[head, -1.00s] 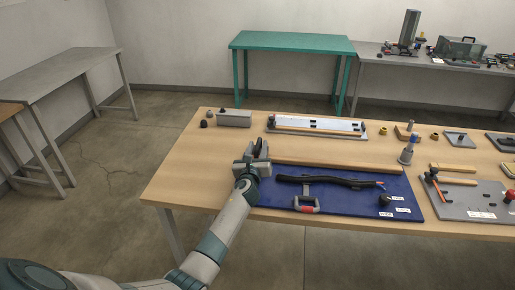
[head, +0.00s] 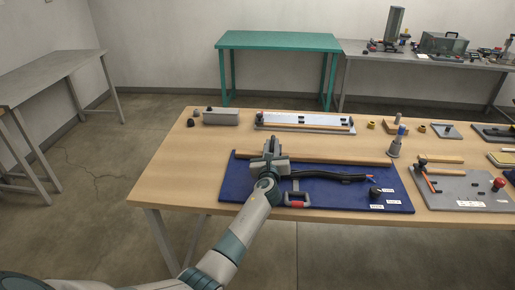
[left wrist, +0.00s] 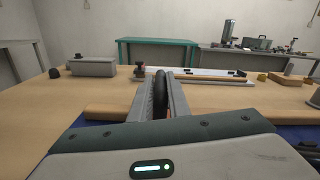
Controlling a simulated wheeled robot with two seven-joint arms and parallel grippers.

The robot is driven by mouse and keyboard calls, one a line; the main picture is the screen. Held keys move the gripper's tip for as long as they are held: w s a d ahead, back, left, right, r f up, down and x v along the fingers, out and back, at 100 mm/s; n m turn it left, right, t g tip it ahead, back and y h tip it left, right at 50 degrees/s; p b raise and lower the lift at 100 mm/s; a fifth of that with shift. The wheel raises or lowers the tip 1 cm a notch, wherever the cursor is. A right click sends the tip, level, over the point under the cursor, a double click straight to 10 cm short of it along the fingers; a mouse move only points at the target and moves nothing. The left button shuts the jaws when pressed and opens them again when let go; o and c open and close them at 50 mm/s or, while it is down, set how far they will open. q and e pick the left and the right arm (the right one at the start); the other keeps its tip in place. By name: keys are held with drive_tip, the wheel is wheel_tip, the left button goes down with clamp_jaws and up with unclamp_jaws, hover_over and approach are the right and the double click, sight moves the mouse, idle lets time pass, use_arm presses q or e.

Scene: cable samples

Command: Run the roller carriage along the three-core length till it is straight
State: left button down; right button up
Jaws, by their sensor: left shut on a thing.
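The three-core length (head: 335,177) is a black cable lying left to right on the blue mat (head: 335,200). Thin coloured cores show at its right end, and it looks slightly bent. Its left end is hidden by my left arm. The roller carriage (head: 297,203), grey with a red grip, sits at the left part of the cable, its grip towards the front. My left gripper (head: 271,147) is above the mat's left part, left of and behind the carriage. In the left wrist view it (left wrist: 160,85) is shut on a narrow, dark, rounded thing. I cannot tell what that is.
A wooden bar (head: 340,158) lies along the mat's back edge. A black knob-like piece (head: 375,193) and white labels are at the mat's right. Behind stand a grey box (head: 221,117) and a white board (head: 305,124). The table's left part is bare.

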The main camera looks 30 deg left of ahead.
use_arm(q)
drive_tip(key=c, duration=1.7)
unclamp_jaws()
drive_tip(key=shift+c, duration=0.2)
drive_tip(key=shift+s, duration=0.1)
drive_tip(key=v, duration=1.7)
drive_tip(key=shift+s+d+b, duration=0.1)
drive_tip(key=shift+b, duration=0.3)
